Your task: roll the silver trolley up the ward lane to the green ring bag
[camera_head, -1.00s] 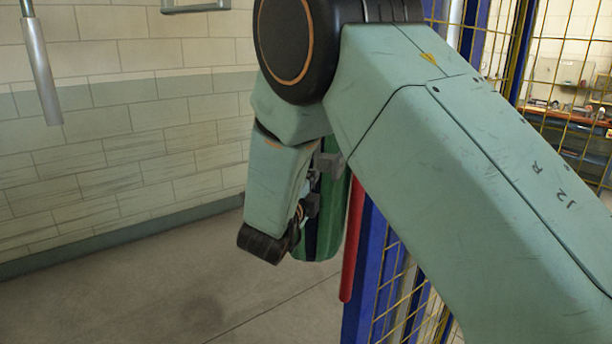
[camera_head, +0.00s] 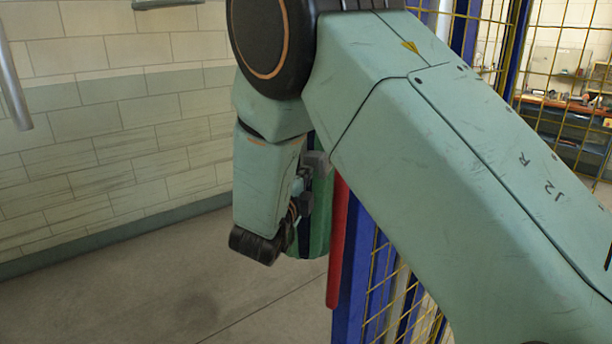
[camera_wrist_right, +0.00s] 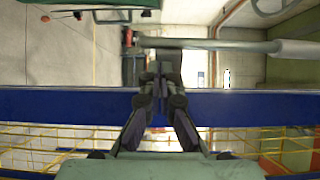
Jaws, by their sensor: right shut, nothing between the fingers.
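My right arm fills the middle and right of the head view. My right gripper (camera_head: 308,185) shows only in part beside the wrist. In the right wrist view, my right gripper (camera_wrist_right: 160,78) is shut, its fingers together with nothing between them. A green hanging thing with a dark stripe (camera_head: 320,215) stands behind the gripper in the head view. It could be the green ring bag, but the wrist hides much of it and no ring shows. I cannot tell whether the gripper touches it. I cannot make out the silver trolley. My left gripper is out of view.
A red bar (camera_head: 338,245) and blue posts with yellow mesh (camera_head: 385,285) stand right of the green thing. A pale block wall (camera_head: 120,130) runs along the left. The grey floor (camera_head: 150,290) at lower left is clear. Shelves (camera_head: 570,125) show beyond the mesh.

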